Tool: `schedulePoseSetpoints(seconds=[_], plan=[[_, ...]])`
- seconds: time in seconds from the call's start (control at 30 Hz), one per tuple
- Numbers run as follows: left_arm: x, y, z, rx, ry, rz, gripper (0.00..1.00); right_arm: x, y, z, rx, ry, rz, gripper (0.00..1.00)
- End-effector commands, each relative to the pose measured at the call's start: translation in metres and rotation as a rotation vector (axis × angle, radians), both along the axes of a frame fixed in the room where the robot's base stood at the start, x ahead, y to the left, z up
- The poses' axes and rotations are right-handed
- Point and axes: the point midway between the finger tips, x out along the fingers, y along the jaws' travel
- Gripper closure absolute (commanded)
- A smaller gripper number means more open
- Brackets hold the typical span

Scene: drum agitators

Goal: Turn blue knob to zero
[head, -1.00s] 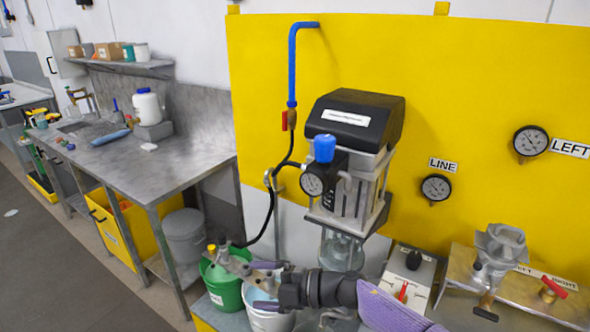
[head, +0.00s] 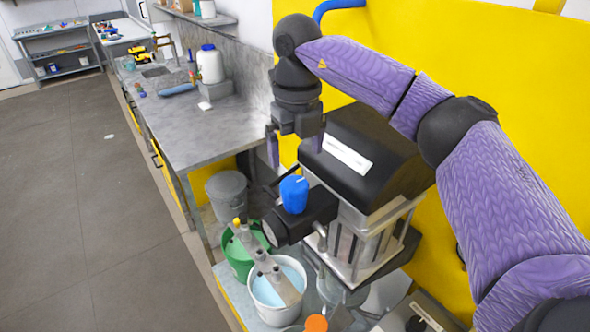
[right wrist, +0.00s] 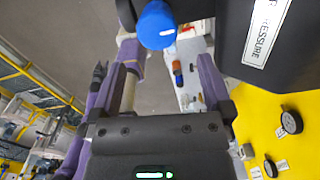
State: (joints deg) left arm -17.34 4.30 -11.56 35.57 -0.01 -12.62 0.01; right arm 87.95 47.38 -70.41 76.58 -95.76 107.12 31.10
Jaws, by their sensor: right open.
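The blue knob (head: 294,194) stands upright on the black regulator at the front of the pump unit. It also shows at the top of the right wrist view (right wrist: 156,25). My right gripper (head: 295,148) is open, pointing down, above and slightly behind the knob in the head view, with its two purple fingers apart. In the right wrist view its fingers (right wrist: 162,65) are empty, and the knob appears beyond their tips. The fingers do not visibly touch the knob. The gauge (head: 273,233) on the regulator is turned mostly edge-on.
The black-topped pump housing (head: 365,160) with a white label stands right beside the knob. A green bucket (head: 235,268) and a white bucket (head: 262,312) stand below. A yellow panel (head: 467,55) is behind. A metal workbench (head: 185,130) lies left, with open floor beyond.

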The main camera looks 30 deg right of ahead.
Motion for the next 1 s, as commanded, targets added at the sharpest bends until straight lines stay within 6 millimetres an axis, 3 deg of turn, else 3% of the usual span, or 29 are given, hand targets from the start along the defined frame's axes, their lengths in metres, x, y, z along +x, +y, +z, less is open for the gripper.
schedulePoseSetpoints(seconds=[0.07, 0.43, 0.57, 0.77, 0.8, 1.0], plan=[[0.002, 0.001, 0.003, 0.001, -0.003, 0.000, 0.41, -0.001, -0.001, -0.007, -0.007, 0.004, -0.002, 0.00], [0.001, 0.006, 0.023, 0.010, -0.002, 0.000, 0.41, -0.001, 0.000, -0.086, -0.002, 0.005, -0.001, 0.00], [0.001, 0.005, 0.024, 0.009, -0.002, 0.001, 0.41, -0.001, 0.000, -0.097, -0.002, 0.002, 0.000, 0.00], [0.002, 0.004, 0.024, 0.007, -0.002, 0.001, 0.41, 0.000, 0.000, -0.099, -0.001, 0.001, 0.000, 0.00], [0.001, 0.004, 0.024, 0.007, -0.002, 0.002, 0.41, 0.000, 0.000, -0.099, -0.001, 0.001, 0.000, 0.02], [0.001, 0.002, 0.024, 0.005, -0.002, 0.001, 0.41, 0.000, 0.000, -0.098, -0.001, 0.001, 0.000, 0.44]])
